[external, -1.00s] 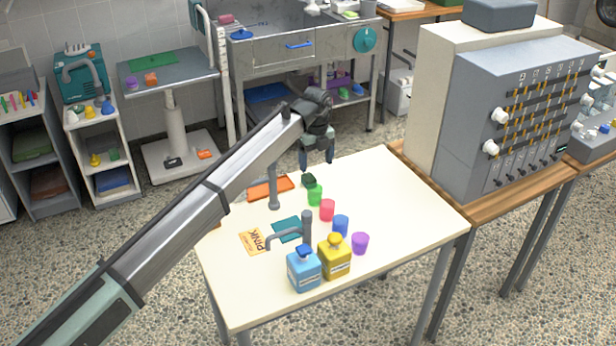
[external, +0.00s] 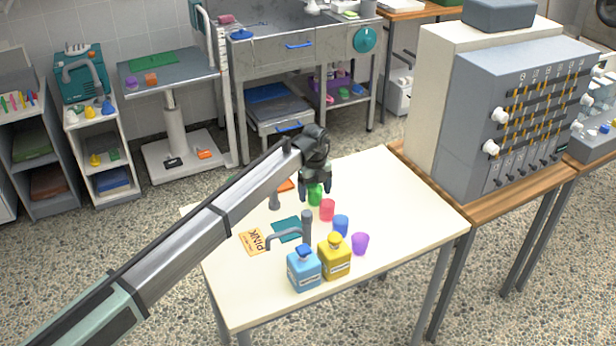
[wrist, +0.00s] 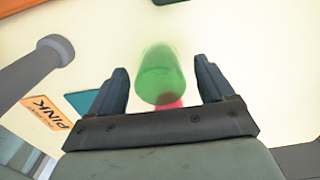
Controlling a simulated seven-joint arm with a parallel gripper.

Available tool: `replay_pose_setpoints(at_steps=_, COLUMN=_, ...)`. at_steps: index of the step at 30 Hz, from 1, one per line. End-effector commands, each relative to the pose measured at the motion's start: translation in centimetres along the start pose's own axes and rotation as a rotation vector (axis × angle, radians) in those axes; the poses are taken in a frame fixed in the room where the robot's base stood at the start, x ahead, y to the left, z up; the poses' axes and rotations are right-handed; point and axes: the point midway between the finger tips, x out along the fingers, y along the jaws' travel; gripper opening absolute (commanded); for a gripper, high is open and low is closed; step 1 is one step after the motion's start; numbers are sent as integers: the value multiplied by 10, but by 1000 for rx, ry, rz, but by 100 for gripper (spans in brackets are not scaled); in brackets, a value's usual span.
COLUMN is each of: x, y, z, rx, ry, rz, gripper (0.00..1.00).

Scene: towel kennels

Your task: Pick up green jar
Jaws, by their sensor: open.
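The green jar (external: 315,195) stands on the cream table (external: 405,205), at the far end of a row of small coloured cups. My gripper (external: 315,188) is above and in front of it in the external view and hides part of it. In the wrist view, the green jar (wrist: 160,75) lies between and beyond the two open fingers (wrist: 165,88), looking slightly blurred. The fingers do not touch it. A bit of the pink-red cup shows just behind its lower edge.
A pink-red cup (external: 327,209), blue cup (external: 341,225) and purple cup (external: 360,243) stand in line nearby. Blue (external: 303,270) and yellow (external: 334,258) bottles, a grey tap-like post (external: 306,228) and a PINK card (external: 255,241) are nearer. The table's right side is clear.

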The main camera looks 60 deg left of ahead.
Motion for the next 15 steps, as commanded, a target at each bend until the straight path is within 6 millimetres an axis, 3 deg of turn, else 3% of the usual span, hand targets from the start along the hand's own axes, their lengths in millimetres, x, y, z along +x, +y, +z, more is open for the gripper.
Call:
replay_pose_setpoints(at_steps=3, x=12, y=0, z=0, rx=0, ry=0, rz=1, gripper=82)
replay_pose_setpoints(at_steps=10, x=13, y=0, z=0, rx=0, ry=0, rz=0, gripper=82)
replay_pose_setpoints(at_steps=15, x=13, y=0, z=0, rx=0, ry=0, rz=0, gripper=66)
